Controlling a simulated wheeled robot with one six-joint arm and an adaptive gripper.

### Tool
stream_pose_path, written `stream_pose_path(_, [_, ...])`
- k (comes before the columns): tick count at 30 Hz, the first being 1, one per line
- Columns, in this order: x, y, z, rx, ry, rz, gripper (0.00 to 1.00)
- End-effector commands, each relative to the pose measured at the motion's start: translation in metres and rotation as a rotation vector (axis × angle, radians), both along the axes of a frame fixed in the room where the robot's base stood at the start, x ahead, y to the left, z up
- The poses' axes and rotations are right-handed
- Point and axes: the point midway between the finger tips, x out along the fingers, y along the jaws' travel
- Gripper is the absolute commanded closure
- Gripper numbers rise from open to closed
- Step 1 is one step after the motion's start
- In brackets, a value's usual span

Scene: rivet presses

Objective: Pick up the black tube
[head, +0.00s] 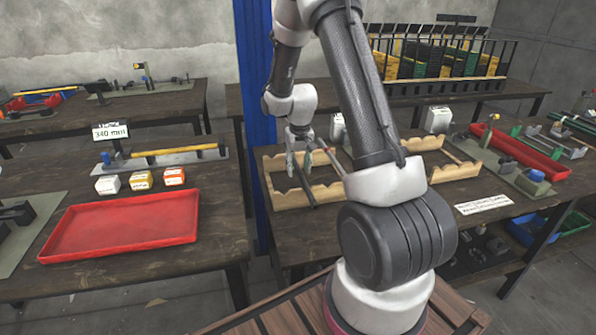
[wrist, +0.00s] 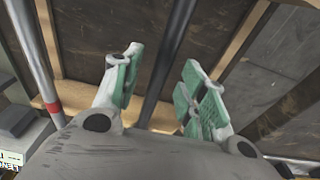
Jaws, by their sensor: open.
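The black tube (head: 304,184) lies across a light wooden rack (head: 327,191) on the middle table. In the wrist view the black tube (wrist: 172,55) runs lengthwise between the two green-padded fingers of my gripper (wrist: 162,86). My gripper (head: 299,163) is open, pointing down over the rack, with a gap between the tube and each finger. Its height above the tube is hard to tell. A second, greyer tube with a red band (wrist: 52,105) lies beside it, at the left of the wrist view; it also shows in the head view (head: 333,162).
Another wooden rack (head: 468,171) stands right of my arm, near a white box (head: 437,119) and a red tray (head: 520,153). A blue post (head: 255,100) rises left of my gripper. The left table holds a large red tray (head: 120,222) and small boxes.

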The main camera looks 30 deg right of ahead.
Motion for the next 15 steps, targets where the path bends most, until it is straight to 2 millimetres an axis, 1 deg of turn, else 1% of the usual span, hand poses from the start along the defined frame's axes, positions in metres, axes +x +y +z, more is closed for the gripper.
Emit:
stream_pose_path(1, [0.0,0.0,0.0001,0.0,0.0,0.0,0.58])
stream_pose_path(5, [-0.0001,0.0,0.0002,0.0,0.0,0.0,0.82])
stream_pose_path(6, [-0.0001,0.0,0.0002,0.0,0.0,0.0,0.89])
stream_pose_path(8, [-0.0001,0.0,0.0002,0.0,0.0,0.0,1.0])
stream_pose_path(15, [0.0,0.0,0.0004,0.0,0.0,0.001,1.0])
